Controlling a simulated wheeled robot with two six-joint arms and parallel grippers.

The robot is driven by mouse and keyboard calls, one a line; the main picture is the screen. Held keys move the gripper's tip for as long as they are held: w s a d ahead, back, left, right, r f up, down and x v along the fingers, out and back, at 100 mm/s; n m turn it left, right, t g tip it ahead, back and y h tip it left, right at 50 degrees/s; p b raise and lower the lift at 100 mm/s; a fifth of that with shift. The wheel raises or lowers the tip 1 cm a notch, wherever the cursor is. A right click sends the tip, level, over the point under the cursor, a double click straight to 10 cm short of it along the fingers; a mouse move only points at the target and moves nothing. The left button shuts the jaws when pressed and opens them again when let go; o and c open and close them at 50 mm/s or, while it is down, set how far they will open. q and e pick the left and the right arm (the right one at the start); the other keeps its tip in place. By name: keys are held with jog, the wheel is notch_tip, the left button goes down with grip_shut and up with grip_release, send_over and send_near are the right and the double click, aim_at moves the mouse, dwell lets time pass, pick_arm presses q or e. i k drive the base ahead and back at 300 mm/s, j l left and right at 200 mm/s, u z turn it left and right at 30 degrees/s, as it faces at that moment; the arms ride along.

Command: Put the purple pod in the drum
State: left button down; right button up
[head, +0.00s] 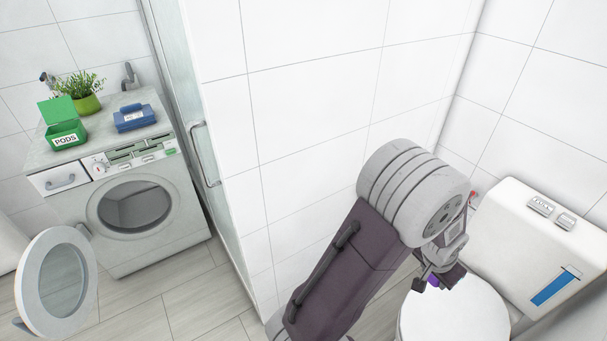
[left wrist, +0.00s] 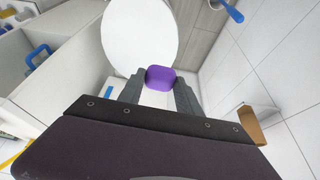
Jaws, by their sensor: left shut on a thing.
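My left gripper (head: 432,279) is shut on the purple pod (head: 434,283) and holds it above the closed toilet lid's left edge. In the left wrist view the pod (left wrist: 159,76) sits between the two dark fingertips (left wrist: 158,84). The drum (head: 137,206) is the dark round opening in the front of the washing machine (head: 165,235), at the left of the head view. Its round door (head: 32,285) stands swung open to the left. The drum's inside is only partly seen. My right gripper is not in view.
A white toilet (head: 455,312) stands at the right. A tiled wall (head: 310,130) and glass panel (head: 170,60) with a handle stand between my arm and the washer. On the washer are a green PODS box (head: 66,133), a blue box (head: 133,118) and a plant (head: 84,90).

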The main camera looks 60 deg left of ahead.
aim_at(140, 218)
jog(key=u, duration=0.45)
jog(key=k+j+u, duration=0.1)
jog(key=u, duration=0.4)
jog(key=j+u, duration=0.15)
jog(key=u, duration=0.3)
jog(key=j+u, duration=0.1)
jog(key=u, duration=0.4)
jog(key=j+u, duration=0.15)
jog(key=u, duration=0.3)
jog(key=i+j+u, duration=0.15)
jog(key=u, duration=0.25)
jog(key=i+j+u, duration=0.2)
jog(key=j+u, duration=0.2)
jog(key=i+j+u, duration=0.1)
jog(key=u, duration=0.3)
jog(key=i+z, duration=0.25)
jog(key=i, duration=0.5)
jog(key=i+j+z, duration=0.2)
jog(key=i, duration=0.5)
jog(key=i+l+u, duration=0.15)
jog(key=i+u, duration=0.35)
jog(key=k, duration=0.05)
